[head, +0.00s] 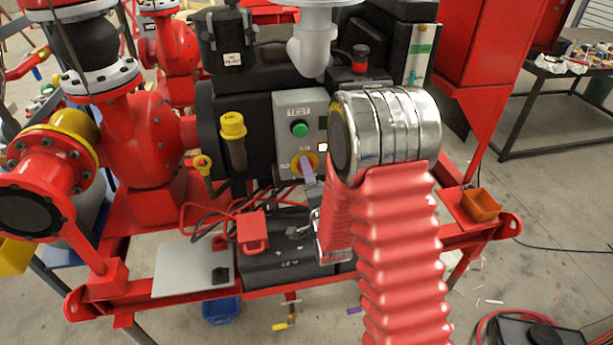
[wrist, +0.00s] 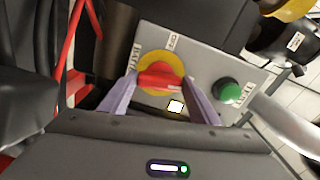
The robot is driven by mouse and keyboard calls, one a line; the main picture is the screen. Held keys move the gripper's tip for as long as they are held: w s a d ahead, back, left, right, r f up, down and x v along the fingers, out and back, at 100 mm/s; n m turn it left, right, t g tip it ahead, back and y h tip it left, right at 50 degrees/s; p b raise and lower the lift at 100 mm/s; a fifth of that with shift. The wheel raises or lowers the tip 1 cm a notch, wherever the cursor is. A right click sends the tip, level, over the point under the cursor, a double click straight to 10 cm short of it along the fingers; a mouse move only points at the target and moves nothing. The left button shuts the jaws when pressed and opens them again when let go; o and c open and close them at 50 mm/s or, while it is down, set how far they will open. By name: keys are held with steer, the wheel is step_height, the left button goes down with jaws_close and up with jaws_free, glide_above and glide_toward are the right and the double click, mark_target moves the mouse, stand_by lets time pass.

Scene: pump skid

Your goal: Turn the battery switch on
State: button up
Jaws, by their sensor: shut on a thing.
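The battery switch is a red handle (wrist: 160,81) on a yellow round plate (wrist: 157,65), mounted on a grey panel. In the head view the yellow plate (head: 296,166) shows low on the panel, partly hidden by a finger. My gripper (wrist: 158,82) has two purple fingers, one at each end of the red handle, and is shut on it. In the wrist view the handle lies roughly across the picture, tilted slightly. A label reading OFF stands above the plate; another label is at its left. My gripper also shows in the head view (head: 306,168).
A green button (head: 300,130) marked TEST is above the switch. A small lit white square (wrist: 175,106) is beside the switch. My arm hides the panel's right side.

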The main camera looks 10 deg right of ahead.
steer(key=shift+d+f+m, duration=0.15)
steer(key=shift+d+m, duration=0.05)
steer(key=shift+m, duration=1)
steer(key=o, duration=0.6)
steer(key=shift+f, duration=0.1)
steer(key=o, duration=0.4)
steer(key=shift+o, duration=0.2)
steer(key=shift+s+a, duration=0.1)
steer(key=shift+s, duration=0.05)
